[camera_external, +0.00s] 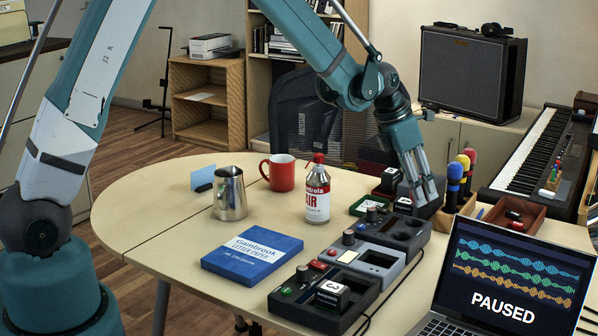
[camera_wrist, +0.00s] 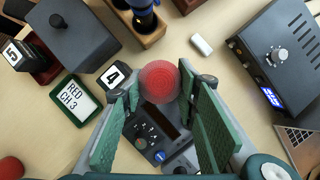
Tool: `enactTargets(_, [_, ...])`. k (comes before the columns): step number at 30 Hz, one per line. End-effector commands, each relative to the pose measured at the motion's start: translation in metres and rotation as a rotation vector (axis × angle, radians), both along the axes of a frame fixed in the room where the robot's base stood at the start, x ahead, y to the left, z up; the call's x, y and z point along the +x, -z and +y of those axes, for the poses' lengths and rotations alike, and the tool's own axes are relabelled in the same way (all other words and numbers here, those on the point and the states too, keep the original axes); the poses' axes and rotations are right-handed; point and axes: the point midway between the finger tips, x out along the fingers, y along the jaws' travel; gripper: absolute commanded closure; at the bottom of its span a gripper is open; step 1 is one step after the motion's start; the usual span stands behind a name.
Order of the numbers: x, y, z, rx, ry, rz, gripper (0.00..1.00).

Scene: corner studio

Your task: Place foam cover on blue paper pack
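The foam cover (camera_wrist: 158,82) is a red, grainy ball between the fingertips of my gripper (camera_wrist: 160,88) in the wrist view. The finger pads flank it closely on both sides, and it seems held above the table. In the external view my gripper (camera_external: 427,203) points down over the far end of the dark devices; its fingers hide the foam cover there. The blue paper pack (camera_external: 252,254), labelled Gambrook Letter Paper, lies flat at the front middle of the table in the external view. Its top is bare. It does not show in the wrist view.
A steel jug (camera_external: 230,196), red mug (camera_external: 280,172) and spray bottle (camera_external: 317,195) stand behind the pack. Control devices (camera_external: 366,262) lie to its right, near the laptop (camera_external: 515,270). Coloured microphones (camera_external: 454,172) stand right of my gripper. Table left of the pack is clear.

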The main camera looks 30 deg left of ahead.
Motion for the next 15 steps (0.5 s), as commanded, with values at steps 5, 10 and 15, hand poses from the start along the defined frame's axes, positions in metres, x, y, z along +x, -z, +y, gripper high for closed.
enactTargets(5, [-0.026, -0.004, 0.054, 0.001, 0.071, 0.0, 0.74])
enactTargets(10, [-0.054, -0.008, 0.1, 0.002, 0.148, -0.002, 0.74])
enactTargets(15, [-0.087, -0.011, 0.143, 0.004, 0.23, -0.005, 0.74])
